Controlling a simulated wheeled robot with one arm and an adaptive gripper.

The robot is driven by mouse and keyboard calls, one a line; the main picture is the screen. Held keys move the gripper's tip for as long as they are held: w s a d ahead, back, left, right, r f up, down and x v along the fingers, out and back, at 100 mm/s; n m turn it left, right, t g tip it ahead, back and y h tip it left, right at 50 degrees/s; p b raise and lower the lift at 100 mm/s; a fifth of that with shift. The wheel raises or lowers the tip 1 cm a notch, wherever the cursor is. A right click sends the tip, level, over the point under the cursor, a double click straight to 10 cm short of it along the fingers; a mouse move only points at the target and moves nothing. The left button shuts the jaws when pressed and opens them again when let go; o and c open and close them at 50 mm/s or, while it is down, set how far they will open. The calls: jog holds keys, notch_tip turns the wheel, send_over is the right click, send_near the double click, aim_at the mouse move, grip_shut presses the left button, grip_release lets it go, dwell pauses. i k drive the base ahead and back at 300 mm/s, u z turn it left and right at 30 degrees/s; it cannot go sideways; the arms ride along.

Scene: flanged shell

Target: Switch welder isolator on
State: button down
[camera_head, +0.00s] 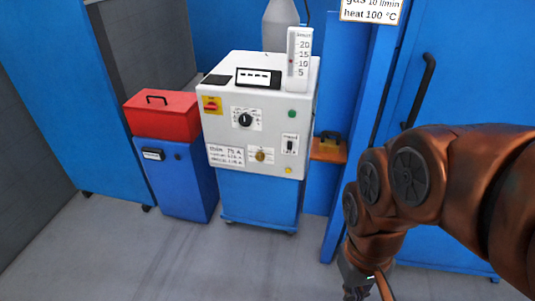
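The welder (262,165) is a white box on a blue cabinet, in the middle of the head view. Its isolator (211,105) is a red rotary handle on a yellow plate at the upper left of the front panel. The handle looks roughly horizontal, but it is too small to read its marked position. My gripper (358,292) hangs low at the bottom edge, right of the welder and well apart from it. It is dark and partly cut off, so its fingers do not show clearly.
The panel also has a black dial (245,120), a green button (292,114), a slide switch (290,145) and a brass knob (260,155). A flowmeter (298,58) stands on top. A red toolbox (162,115) sits on a blue cabinet (177,180) to the left. The grey floor in front is clear.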

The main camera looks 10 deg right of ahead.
aim_at(212, 105)
jog(key=u, duration=0.45)
jog(key=i, duration=1)
jog(key=u, duration=1.8)
